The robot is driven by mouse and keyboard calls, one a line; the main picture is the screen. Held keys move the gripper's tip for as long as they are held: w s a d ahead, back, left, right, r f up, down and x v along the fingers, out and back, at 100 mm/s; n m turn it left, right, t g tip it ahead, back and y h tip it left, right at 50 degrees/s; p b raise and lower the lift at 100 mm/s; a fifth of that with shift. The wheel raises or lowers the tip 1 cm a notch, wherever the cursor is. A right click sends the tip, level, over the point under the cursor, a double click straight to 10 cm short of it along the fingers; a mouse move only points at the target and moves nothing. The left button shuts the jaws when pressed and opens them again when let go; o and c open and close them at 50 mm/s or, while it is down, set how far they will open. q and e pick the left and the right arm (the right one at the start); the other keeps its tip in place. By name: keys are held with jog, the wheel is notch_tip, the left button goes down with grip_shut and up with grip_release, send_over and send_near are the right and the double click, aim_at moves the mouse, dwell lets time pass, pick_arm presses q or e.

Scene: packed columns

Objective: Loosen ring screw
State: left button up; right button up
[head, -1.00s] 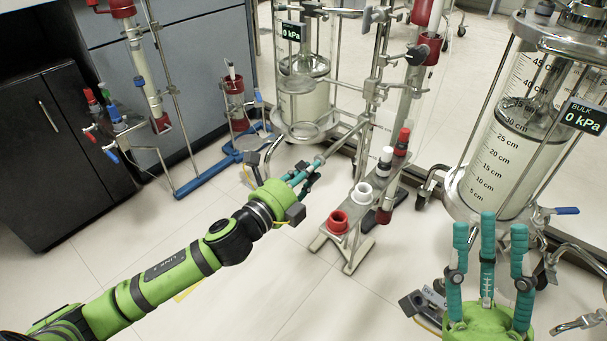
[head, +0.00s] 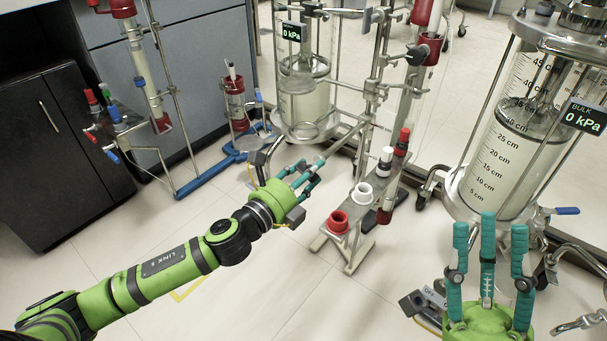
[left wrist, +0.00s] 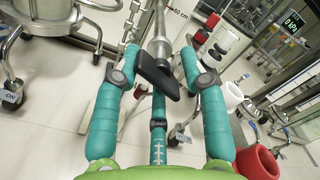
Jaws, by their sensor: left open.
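The ring screw appears as a black T-shaped knob (left wrist: 157,76) on the end of a metal rod (left wrist: 160,30) in the left wrist view. In the head view the rod (head: 345,138) slopes down from the column stand towards my left gripper, and the knob is hidden by the fingers. My left gripper (head: 308,175) is open, its teal fingers on either side of the knob; I cannot tell whether they touch it. The left gripper also shows in the wrist view (left wrist: 159,52). My right gripper (head: 490,232) is open and empty at the lower right, fingers up.
A stand shelf below the rod holds a red cup (head: 339,221), a white cup (head: 361,193) and capped bottles (head: 385,160). Glass columns stand behind (head: 308,95) and at right (head: 515,150). A black cabinet (head: 60,150) is at left.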

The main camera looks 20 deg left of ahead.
pick_arm(q)
jog(key=m, duration=0.5)
jog(key=shift+a+r, duration=0.1)
jog(key=m, duration=0.2)
jog(key=shift+m, duration=0.3)
jog(key=v, duration=0.7)
jog(key=shift+b, duration=0.4)
